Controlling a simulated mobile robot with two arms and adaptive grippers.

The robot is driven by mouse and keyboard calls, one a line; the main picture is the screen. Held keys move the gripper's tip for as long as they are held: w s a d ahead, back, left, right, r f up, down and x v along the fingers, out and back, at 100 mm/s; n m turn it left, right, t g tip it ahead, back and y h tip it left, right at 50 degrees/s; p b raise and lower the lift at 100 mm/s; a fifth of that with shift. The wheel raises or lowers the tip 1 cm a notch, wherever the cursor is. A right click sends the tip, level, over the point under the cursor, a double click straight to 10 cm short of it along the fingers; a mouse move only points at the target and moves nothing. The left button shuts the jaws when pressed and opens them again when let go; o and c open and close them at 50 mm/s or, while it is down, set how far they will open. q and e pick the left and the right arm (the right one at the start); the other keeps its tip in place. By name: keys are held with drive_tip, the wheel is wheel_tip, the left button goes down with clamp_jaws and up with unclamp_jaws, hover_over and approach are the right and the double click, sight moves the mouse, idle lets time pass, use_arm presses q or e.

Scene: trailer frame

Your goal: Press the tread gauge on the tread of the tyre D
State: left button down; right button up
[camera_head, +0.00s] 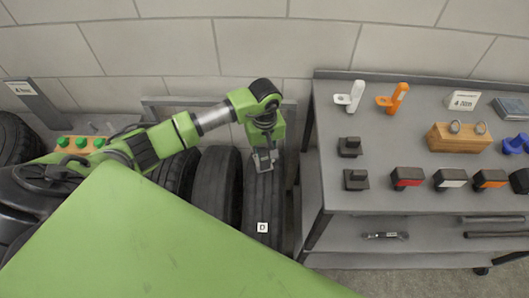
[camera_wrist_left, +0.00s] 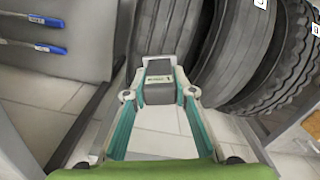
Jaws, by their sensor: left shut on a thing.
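Tyre D (camera_head: 262,205) stands upright at the right end of a row of black tyres and carries a white label with the letter D. My left gripper (camera_head: 265,160) points down over the upper part of its tread in the head view. In the left wrist view the gripper (camera_wrist_left: 160,92) is shut on a small grey block with a pale label, which I take as the tread gauge (camera_wrist_left: 160,70). Tyres stand beyond it there, but their letters are unreadable. I cannot tell whether the gauge touches the tread. My right gripper is not in view.
Other tyres (camera_head: 215,185) stand close on the left of tyre D. A grey cart (camera_head: 400,215) with several small tools and blocks stands at the right. A green panel (camera_head: 150,245) covers the lower left. A brick wall is behind.

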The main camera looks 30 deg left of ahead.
sight(265, 167)
use_arm(q)
drive_tip(key=shift+w+f, duration=0.1)
drive_tip(key=shift+f, duration=0.15)
drive_tip(key=shift+f+b, duration=0.55)
drive_tip(key=shift+f, duration=0.15)
wheel_tip(265, 167, down, 3)
drive_tip(key=shift+r+b, duration=0.1)
drive_tip(key=shift+b, duration=0.8)
drive_tip(key=shift+f+b, duration=0.3)
drive_tip(key=shift+f, duration=0.25)
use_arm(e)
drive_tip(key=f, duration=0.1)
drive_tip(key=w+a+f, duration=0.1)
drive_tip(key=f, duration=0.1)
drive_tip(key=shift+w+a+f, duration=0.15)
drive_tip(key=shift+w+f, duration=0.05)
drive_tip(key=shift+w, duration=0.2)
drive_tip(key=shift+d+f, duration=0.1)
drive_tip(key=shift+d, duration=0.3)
use_arm(q)
drive_tip(key=shift+f+b, duration=0.55)
drive_tip(key=shift+f, duration=0.05)
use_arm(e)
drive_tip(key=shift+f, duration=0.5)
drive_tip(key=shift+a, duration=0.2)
